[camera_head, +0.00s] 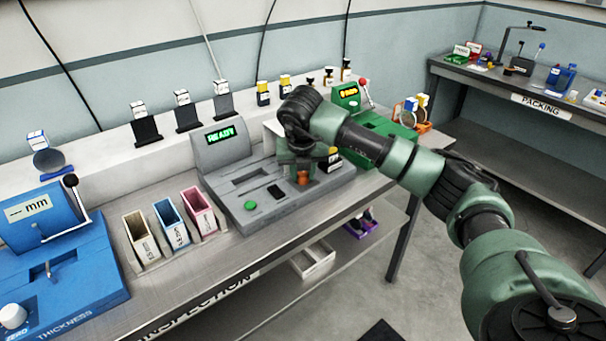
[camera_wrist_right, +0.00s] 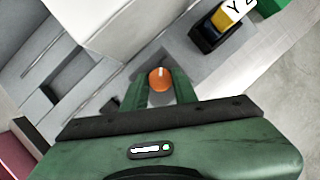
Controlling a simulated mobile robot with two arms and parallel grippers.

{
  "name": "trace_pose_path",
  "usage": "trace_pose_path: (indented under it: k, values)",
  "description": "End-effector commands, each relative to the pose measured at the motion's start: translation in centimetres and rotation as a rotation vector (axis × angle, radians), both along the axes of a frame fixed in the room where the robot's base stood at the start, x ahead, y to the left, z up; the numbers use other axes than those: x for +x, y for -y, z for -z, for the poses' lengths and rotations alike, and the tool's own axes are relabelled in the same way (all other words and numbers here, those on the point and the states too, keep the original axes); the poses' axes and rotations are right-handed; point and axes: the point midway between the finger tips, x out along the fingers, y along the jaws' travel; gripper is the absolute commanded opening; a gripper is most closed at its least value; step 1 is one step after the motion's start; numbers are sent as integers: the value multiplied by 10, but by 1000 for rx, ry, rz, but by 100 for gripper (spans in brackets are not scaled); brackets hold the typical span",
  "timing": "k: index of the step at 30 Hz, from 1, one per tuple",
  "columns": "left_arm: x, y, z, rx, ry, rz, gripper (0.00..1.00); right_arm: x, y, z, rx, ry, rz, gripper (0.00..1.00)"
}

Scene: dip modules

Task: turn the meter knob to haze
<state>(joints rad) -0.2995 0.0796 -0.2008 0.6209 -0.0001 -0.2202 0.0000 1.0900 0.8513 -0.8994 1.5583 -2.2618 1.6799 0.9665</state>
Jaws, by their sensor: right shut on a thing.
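The grey meter (camera_head: 222,160) stands on the inspection bench with a green READY display (camera_head: 221,135). Its orange knob (camera_head: 303,178) is at the right part of the meter's deck. My right gripper (camera_head: 301,172) points down over the knob. In the right wrist view the orange knob (camera_wrist_right: 160,79) sits between the two green fingers of the right gripper (camera_wrist_right: 160,88), which is shut on it. A pale line shows on top of the knob. The labels around the knob are hidden or too small to read. My left gripper is in neither view.
A small dark holder with a yellow and white item (camera_wrist_right: 220,22) stands close to the knob. Beige, blue and pink bins (camera_head: 199,210) and a blue thickness gauge (camera_head: 62,262) are to the left. A green device (camera_head: 386,128) stands behind my right arm.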

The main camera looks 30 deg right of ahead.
Motion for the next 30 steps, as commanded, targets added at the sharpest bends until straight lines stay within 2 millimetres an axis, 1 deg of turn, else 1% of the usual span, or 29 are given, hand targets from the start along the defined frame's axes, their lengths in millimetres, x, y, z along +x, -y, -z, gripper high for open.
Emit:
trace_pose_path:
  k: [1,17,18,20,30]
  values:
    - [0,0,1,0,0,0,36,2,1,-3,-3,7,13,0]
    - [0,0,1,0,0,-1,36,2,2,-3,-2,8,37,0]
    - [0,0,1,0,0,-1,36,2,2,-3,-2,8,37,34]
    - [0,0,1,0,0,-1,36,2,2,-3,-2,7,36,49]
    - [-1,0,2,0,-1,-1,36,0,0,-2,-1,3,33,49]
